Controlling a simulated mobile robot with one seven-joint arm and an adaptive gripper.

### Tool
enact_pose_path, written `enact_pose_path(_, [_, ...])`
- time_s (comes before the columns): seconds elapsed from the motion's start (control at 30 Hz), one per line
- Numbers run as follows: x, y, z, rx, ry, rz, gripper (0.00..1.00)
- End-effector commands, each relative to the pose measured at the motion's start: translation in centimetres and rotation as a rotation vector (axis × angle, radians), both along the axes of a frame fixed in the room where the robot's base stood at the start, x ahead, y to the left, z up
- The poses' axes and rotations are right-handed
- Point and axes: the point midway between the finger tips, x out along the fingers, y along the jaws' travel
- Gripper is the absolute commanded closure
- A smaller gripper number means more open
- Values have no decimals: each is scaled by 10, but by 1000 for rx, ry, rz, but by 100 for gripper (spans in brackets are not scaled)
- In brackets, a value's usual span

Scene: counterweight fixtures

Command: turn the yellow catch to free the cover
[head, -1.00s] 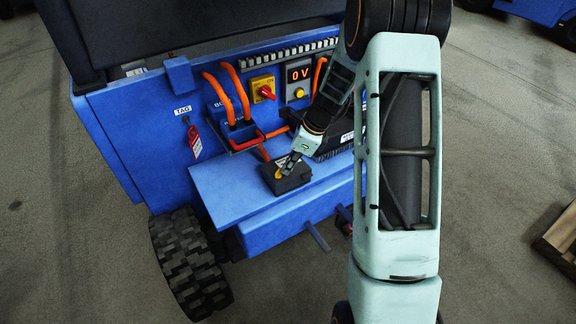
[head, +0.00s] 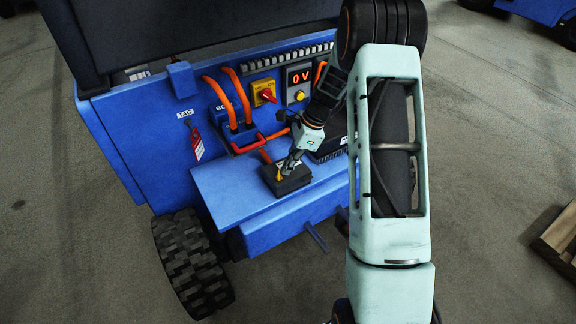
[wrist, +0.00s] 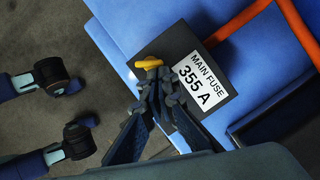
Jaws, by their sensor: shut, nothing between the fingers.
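The cover is a dark box (head: 292,184) on the blue ledge of the cart. Its white label in the wrist view (wrist: 202,82) reads "MAIN FUSE 355 A". The yellow catch (wrist: 149,63) sits at one edge of the cover's top; in the head view it is a small yellow spot (head: 279,175). My gripper (wrist: 157,78) is shut and empty, its fingertips right beside the catch. I cannot tell whether they touch it. The fingers hide part of the cover; in the head view my gripper (head: 286,169) is over the box.
Orange cables (head: 240,96) loop down behind the ledge. A red rotary switch (head: 267,95) and a display reading 0 V (head: 300,76) are on the blue panel. A red tag (head: 196,144) hangs at the left. The ledge (head: 222,190) is bare left of the box.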

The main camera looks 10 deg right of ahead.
Motion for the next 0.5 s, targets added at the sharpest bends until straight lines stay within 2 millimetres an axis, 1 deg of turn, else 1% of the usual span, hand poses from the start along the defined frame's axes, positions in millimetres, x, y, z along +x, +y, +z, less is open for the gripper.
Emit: enact_pose_path(0.5, [6, 3, 1, 1, 1, 205, 100])
